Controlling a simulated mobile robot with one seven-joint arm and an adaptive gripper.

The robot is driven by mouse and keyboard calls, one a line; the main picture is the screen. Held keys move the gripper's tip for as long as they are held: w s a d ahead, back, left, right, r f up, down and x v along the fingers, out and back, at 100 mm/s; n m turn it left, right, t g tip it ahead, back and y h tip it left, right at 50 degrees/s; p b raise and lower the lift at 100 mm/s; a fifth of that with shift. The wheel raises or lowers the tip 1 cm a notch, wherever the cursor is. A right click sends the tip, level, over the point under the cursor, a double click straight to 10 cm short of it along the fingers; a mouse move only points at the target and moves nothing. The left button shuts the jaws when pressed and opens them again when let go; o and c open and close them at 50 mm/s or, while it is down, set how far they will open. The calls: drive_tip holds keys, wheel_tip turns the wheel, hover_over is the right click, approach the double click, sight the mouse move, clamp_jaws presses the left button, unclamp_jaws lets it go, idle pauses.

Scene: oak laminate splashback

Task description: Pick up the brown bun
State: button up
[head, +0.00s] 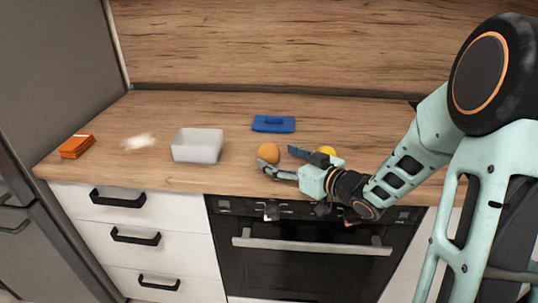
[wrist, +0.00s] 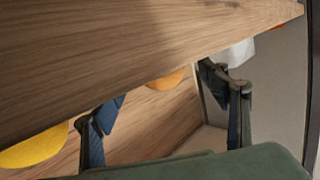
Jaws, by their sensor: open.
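The brown bun (head: 268,153) is a small round orange-brown thing on the wooden counter, right of the clear-white box. In the wrist view only part of the bun (wrist: 166,79) shows, between the two fingers and along the edge of a wood surface. My gripper (head: 278,161) is open and empty, low over the front of the counter, with its fingers close to the bun's near right side. I cannot tell whether a finger touches it. In the wrist view the fingers of my gripper (wrist: 148,95) stand wide apart.
A yellow round thing (head: 327,151) sits right of the bun, partly behind my gripper. A whitish box (head: 197,146) stands left, a blue flat object (head: 273,124) behind. An orange item (head: 76,146) and a blurred pale thing (head: 139,142) lie further left. The oven (head: 300,250) is below.

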sight(276, 155)
drive_tip(key=x, duration=0.3)
drive_tip(key=shift+a+f, duration=0.1)
drive_tip(key=c, duration=1.2)
